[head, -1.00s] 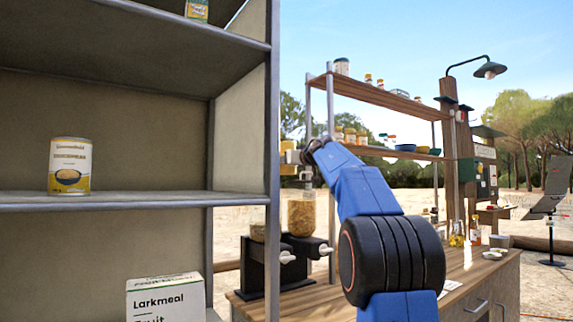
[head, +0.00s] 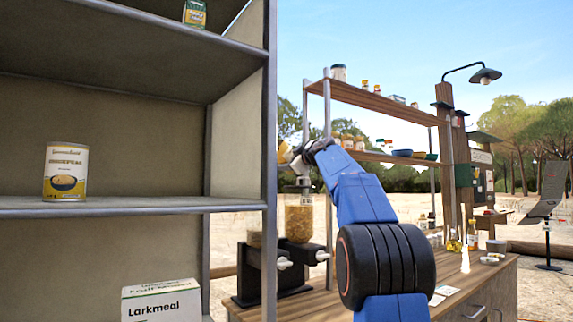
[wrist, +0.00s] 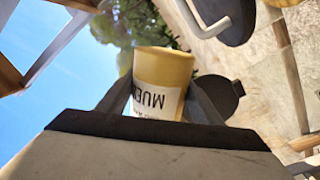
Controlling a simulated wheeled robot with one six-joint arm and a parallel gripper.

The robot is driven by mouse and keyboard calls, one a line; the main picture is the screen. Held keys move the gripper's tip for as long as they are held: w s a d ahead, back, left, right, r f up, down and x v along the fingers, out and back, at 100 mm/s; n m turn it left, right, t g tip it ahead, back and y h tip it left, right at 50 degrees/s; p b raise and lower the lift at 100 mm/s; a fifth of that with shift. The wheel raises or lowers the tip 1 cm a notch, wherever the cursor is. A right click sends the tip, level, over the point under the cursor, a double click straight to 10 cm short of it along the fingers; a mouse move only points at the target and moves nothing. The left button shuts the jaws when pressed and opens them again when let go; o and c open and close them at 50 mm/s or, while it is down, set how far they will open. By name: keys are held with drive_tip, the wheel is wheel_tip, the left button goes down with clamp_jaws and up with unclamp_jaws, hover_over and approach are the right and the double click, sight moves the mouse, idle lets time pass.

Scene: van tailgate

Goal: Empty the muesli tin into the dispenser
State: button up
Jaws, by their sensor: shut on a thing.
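The yellow muesli tin (wrist: 163,70) is between the two fingers of my gripper (wrist: 160,102) in the wrist view, its "MUE" label upside down. My gripper is shut on it. In the head view my gripper (head: 300,158) and a small yellow part of the tin (head: 284,152) show just above the dispenser (head: 299,217). The tin looks tilted there; its mouth is not clear. The dispenser has two clear containers on a black stand with pale knobs. The right container holds golden-brown flakes; the left one is partly hidden by the shelf upright.
A grey shelf unit (head: 130,207) fills the left, with a yellow can (head: 66,172) and a Larkmeal box (head: 161,300). The wooden counter (head: 400,295) runs right with bottles (head: 472,236) at the back. A rack (head: 385,102) with jars and bowls stands behind my arm.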

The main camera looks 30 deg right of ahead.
drive_tip(key=shift+d+r+n, duration=0.15)
drive_tip(key=shift+r+n, duration=0.05)
drive_tip(key=shift+n, duration=0.7)
drive_tip(key=a+n, duration=0.1)
drive_tip(key=n, duration=0.1)
drive_tip(key=a+n, duration=0.2)
drive_tip(key=shift+f+y, duration=0.2)
drive_tip(key=shift+y, duration=0.1)
drive_tip(key=n, duration=0.2)
drive_tip(key=a+f+n, duration=0.1)
drive_tip(key=n, duration=0.1)
drive_tip(key=a+n+y, duration=0.1)
drive_tip(key=n, duration=0.2)
drive_tip(key=shift+s+a+f+t, duration=0.1)
drive_tip(key=shift+a+f+t, duration=0.1)
drive_tip(key=shift+f+t, duration=0.15)
idle(1.1)
